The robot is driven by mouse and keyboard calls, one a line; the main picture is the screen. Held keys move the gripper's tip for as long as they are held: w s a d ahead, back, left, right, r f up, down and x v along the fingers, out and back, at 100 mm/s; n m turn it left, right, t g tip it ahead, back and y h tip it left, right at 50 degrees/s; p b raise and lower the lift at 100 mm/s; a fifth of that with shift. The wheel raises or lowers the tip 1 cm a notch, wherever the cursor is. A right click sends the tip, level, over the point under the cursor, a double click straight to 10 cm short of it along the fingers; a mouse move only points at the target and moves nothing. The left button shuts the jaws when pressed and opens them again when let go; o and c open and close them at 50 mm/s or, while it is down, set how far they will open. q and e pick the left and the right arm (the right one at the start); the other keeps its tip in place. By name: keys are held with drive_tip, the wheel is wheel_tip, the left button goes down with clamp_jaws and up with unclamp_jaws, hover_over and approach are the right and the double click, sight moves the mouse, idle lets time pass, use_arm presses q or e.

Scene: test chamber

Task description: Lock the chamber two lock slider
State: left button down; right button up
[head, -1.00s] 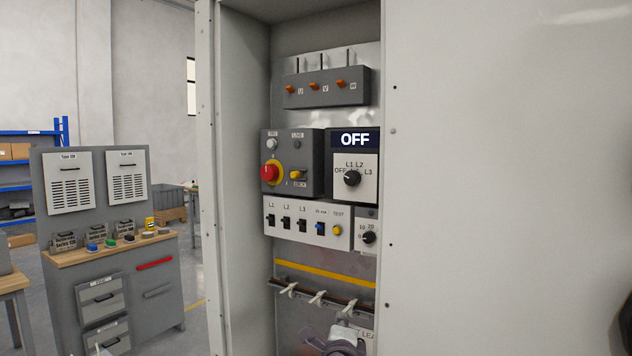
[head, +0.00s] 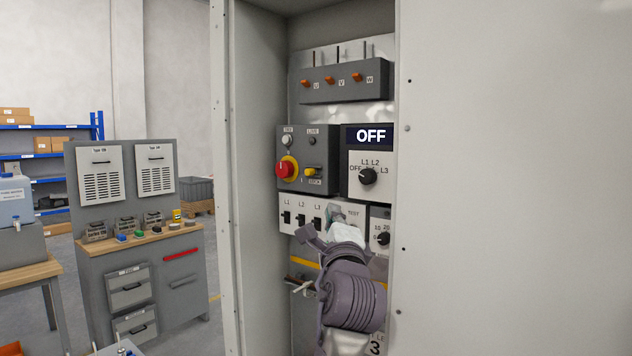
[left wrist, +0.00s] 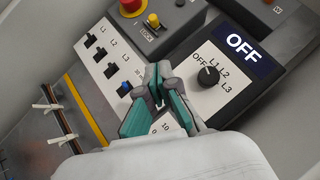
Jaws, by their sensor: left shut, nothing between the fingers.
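The lock slider (head: 313,170) is a small yellow piece above the "LOCK" label on the dark grey box, right of the red and yellow rotary switch (head: 288,168). The slider also shows in the left wrist view (left wrist: 153,21), at the top. My left gripper (head: 335,215) is in front of the white switch panel, below the slider and apart from it. In the left wrist view its shut, empty fingertips (left wrist: 157,68) cover the area of the TEST button. My right gripper is not in view.
The panel (head: 286,212) has several black rocker switches and a blue one. A meter reading OFF (head: 366,137) has a black selector knob (head: 367,176). The cabinet's side walls (head: 262,180) stand close on both sides. A workbench (head: 145,238) stands to the left, outside.

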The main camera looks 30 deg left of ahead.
use_arm(q)
drive_tip(key=p, duration=0.4)
approach(315, 173)
drive_tip(key=w, duration=0.4)
drive_tip(key=shift+w+a+r, duration=0.15)
drive_tip(key=shift+w+r, duration=0.05)
drive_tip(key=shift+r, duration=0.1)
drive_tip(key=shift+a+r+p, duration=0.25)
drive_tip(key=shift+a+p, duration=0.05)
drive_tip(key=shift+a, duration=0.2)
drive_tip(key=shift+a+r+p, duration=0.25)
drive_tip(key=shift+a+r, duration=0.05)
drive_tip(key=shift+a, duration=0.2)
drive_tip(key=shift+a+r, duration=0.15)
drive_tip(key=shift+a, duration=0.5)
drive_tip(key=shift+a+r+p, duration=0.15)
drive_tip(key=shift+a+p, duration=0.6)
drive_tip(key=shift+a, duration=0.6)
